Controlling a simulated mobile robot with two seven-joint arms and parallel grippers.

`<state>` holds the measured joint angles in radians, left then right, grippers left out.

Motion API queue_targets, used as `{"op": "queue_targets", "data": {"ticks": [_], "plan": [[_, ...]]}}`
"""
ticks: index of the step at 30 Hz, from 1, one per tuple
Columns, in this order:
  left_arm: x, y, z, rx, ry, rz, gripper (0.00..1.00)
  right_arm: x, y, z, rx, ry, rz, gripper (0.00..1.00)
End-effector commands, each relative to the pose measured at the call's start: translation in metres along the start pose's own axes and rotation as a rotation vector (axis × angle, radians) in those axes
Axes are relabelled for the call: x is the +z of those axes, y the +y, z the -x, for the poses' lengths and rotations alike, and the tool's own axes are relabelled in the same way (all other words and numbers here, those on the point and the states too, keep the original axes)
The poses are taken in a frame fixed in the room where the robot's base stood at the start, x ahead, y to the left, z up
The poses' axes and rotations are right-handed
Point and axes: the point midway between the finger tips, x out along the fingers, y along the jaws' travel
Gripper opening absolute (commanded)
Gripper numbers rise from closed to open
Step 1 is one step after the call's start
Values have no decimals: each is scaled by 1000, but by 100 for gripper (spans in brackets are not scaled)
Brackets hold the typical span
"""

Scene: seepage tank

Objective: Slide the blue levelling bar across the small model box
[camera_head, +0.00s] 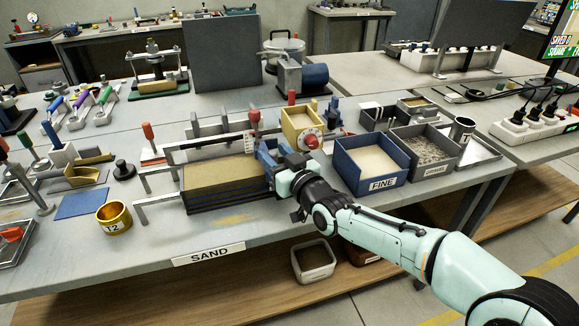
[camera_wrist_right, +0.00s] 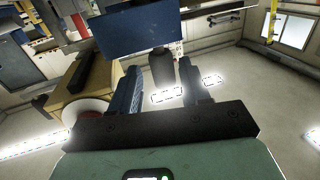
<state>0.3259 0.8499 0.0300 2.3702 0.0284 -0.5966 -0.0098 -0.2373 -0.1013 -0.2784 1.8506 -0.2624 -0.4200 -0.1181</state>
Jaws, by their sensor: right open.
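The small model box (camera_head: 225,200) stands near the front of the table, filled with tan sand. My right gripper (camera_head: 264,153) is at its right end. In the right wrist view the gripper (camera_wrist_right: 157,84) is open, its two blue fingers apart. A blue plate, which looks like the levelling bar (camera_wrist_right: 137,34), is just beyond the fingertips, with a dark handle (camera_wrist_right: 163,70) reaching between the fingers. Whether the handle touches a finger is unclear. In the head view my gripper and wrist largely hide the bar. My left gripper is not in view.
A yellow hopper (camera_head: 300,124) with a red-and-white dial stands close behind my gripper. A blue bin marked FINE (camera_head: 372,185) and a grey bin (camera_head: 425,177) are to the right. A brass ring (camera_head: 113,217) and a blue mat (camera_head: 82,204) lie left.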

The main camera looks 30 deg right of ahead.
Motion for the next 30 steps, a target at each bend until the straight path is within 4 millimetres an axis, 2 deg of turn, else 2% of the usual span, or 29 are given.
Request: {"op": "queue_targets", "data": {"ticks": [7, 15, 21, 30], "plan": [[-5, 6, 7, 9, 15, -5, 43, -2, 2, 50, 3, 3, -1, 46], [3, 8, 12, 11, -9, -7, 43, -2, 2, 106, 4, 4, 0, 46], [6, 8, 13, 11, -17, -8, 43, -2, 2, 125, 4, 3, 1, 46], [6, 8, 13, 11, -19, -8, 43, -1, 2, 128, 4, 1, 1, 46]]}}
